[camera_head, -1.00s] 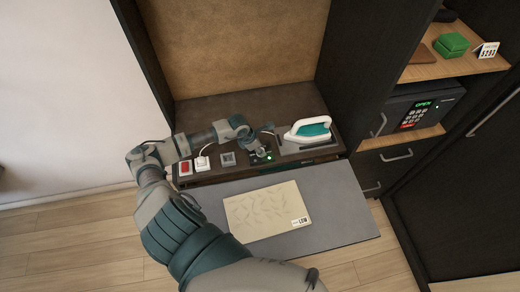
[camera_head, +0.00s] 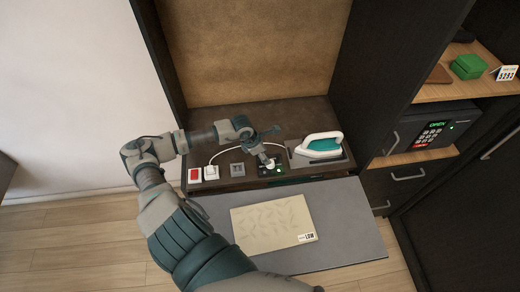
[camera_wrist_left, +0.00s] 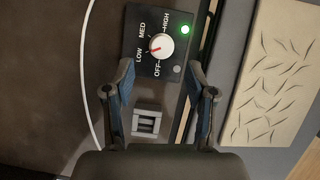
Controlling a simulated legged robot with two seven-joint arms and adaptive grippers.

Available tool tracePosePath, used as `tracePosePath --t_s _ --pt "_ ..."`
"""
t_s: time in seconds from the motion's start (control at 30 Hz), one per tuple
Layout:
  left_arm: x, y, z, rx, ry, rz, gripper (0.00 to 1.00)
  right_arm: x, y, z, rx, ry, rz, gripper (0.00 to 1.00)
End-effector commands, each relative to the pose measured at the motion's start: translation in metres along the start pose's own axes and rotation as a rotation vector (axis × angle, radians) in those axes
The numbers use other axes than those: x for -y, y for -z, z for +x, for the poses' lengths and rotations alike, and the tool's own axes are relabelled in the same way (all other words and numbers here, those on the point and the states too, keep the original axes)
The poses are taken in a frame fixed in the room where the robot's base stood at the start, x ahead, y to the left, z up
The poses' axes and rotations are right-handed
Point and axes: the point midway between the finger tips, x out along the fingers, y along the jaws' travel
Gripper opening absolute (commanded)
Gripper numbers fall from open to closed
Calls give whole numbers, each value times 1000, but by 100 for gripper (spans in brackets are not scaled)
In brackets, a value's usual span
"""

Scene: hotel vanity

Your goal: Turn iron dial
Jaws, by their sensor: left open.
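The iron dial is a white round knob (camera_wrist_left: 160,46) with a red pointer, on a black panel (camera_wrist_left: 139,38) marked OFF, LOW, MED and HIGH. The pointer is turned toward LOW. A green light (camera_wrist_left: 185,30) is lit beside the knob. In the head view the panel (camera_head: 278,171) sits left of the iron, partly hidden by my gripper. My left gripper (camera_wrist_left: 158,72) is open, its two blue-padded fingers apart with nothing between them. In the wrist view the knob lies just beyond the fingertips, apart from them. My right gripper is not in view.
A teal and white iron (camera_head: 321,144) rests on its stand to the right. A grey square fixture (camera_head: 237,170), a white plug (camera_head: 211,173) and a red switch (camera_head: 194,175) are to the left. A safe (camera_head: 432,130) stands right.

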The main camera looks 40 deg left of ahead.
Motion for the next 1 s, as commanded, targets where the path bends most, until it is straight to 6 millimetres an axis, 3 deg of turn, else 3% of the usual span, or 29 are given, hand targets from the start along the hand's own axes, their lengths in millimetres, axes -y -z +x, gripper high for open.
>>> tracePosePath --t_s 0.1,0.3,1.0 --pt "-2 2 -26 -4 -3 3 56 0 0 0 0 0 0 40" --pt "-2 2 -50 -3 1 -1 56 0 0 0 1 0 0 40" --pt "-2 1 -56 -1 2 -1 56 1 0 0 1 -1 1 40"
